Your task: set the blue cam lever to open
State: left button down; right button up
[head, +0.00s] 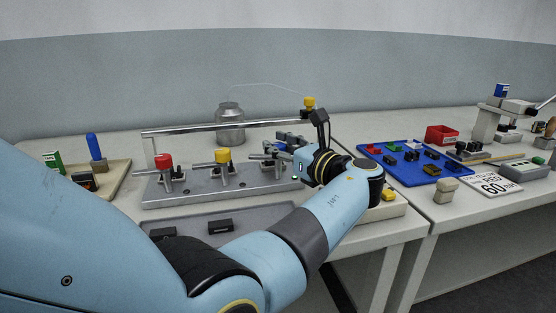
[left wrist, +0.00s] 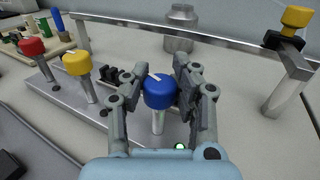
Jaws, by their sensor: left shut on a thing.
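The blue cam lever shows in the left wrist view as a blue round knob (left wrist: 158,92) with a white mark, on a silver stem. My left gripper (left wrist: 160,88) has its two grey fingers on either side of the knob and is shut on it. In the head view my left gripper (head: 272,152) is at the right end of the grey metal fixture (head: 215,188), and the blue knob is mostly hidden there. A yellow knob (head: 222,155) and a red knob (head: 164,160) stand in the same row to the left. My right gripper is not in view.
A metal rail (head: 200,127) runs behind the knobs, with a yellow-topped post (head: 309,103) at its right end. A metal jar (head: 230,130) stands behind it. A blue tray (head: 405,180) with small parts lies on the right table. A grey tray (head: 270,212) is in front.

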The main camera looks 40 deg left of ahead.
pick_arm(q)
jog(key=n+g+b, duration=0.1)
jog(key=g, duration=0.1)
jog(key=n+g+b, duration=0.1)
jog(key=g+b, duration=0.1)
jog(key=shift+d+f+n+y, duration=0.1)
jog(key=shift+f+n+y, duration=0.2)
jog(key=shift+f, duration=0.1)
jog(key=shift+r+n+g+b, duration=0.2)
jog(key=shift+n+g+b, duration=0.5)
jog(key=shift+g+b, duration=0.35)
jog(key=c, duration=1)
grip_release()
jog(key=shift+r, duration=0.15)
jog(key=shift+o, duration=0.2)
notch_tip(320, 180, up, 10)
